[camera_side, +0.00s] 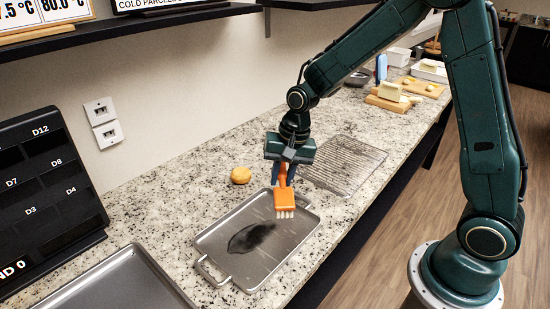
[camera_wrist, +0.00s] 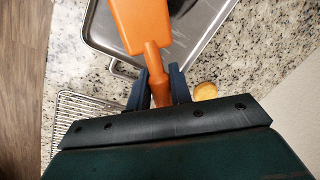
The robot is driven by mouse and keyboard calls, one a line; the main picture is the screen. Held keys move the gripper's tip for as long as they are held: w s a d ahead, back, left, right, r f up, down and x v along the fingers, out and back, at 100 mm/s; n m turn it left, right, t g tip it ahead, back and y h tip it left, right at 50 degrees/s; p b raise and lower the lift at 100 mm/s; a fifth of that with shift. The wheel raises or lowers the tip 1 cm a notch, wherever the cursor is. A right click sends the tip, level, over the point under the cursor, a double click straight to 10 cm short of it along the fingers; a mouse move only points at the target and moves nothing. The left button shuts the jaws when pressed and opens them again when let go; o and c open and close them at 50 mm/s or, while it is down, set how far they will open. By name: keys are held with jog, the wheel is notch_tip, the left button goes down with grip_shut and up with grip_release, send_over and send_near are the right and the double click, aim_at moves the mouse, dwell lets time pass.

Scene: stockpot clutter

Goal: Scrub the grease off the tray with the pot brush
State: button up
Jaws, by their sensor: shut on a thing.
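The metal tray (camera_side: 210,243) lies on the granite counter in the side view, with a dark grease patch (camera_side: 251,237) on its middle. The orange pot brush (camera_side: 284,200) has pale bristles pointing down. It is over the far right part of the tray; I cannot tell whether the bristles touch it. My gripper (camera_side: 283,178) is shut on the brush handle. In the wrist view, the blue fingers of my gripper (camera_wrist: 158,88) close around the handle of the orange brush (camera_wrist: 140,22).
A wire rack (camera_side: 345,165) lies beyond the tray, and a yellow-orange round thing (camera_side: 241,175) sits near the wall. Another metal tray (camera_side: 110,285) is at the front left, beside a black label board (camera_side: 45,190). Cutting boards (camera_side: 393,102) stand farther back. Bare counter lies left of the tray.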

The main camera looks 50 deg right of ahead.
jog(key=shift+s+a+f, duration=0.15)
jog(key=shift+s+a, duration=0.2)
jog(key=shift+s, duration=0.2)
jog(key=shift+f, duration=0.15)
